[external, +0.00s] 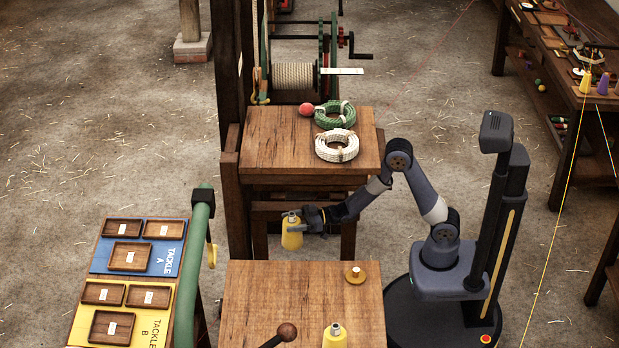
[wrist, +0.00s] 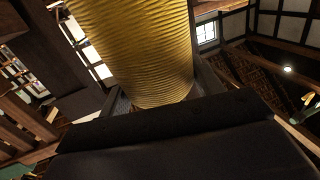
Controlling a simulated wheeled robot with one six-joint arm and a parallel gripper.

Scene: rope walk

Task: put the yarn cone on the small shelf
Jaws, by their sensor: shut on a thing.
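The yellow yarn cone (external: 292,239) is upright with a pale top in the external view. My gripper (external: 301,222) is shut on it and holds it in the air between the two wooden tops. In the wrist view the cone's wound yellow side (wrist: 140,50) fills the upper middle, above my dark gripper body. No surface clearly shows as the small shelf. The raised wooden top (external: 270,158) behind the cone may be it, but I cannot tell.
A red ball (external: 306,109), a green rope coil (external: 334,114) and a white rope coil (external: 337,146) lie on the raised top. The front wooden top (external: 265,300) bears a brass-coloured piece (external: 355,275), a dark-knobbed tool (external: 287,332) and another yellow cone-like item (external: 335,338). Tackle trays (external: 128,256) stand left.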

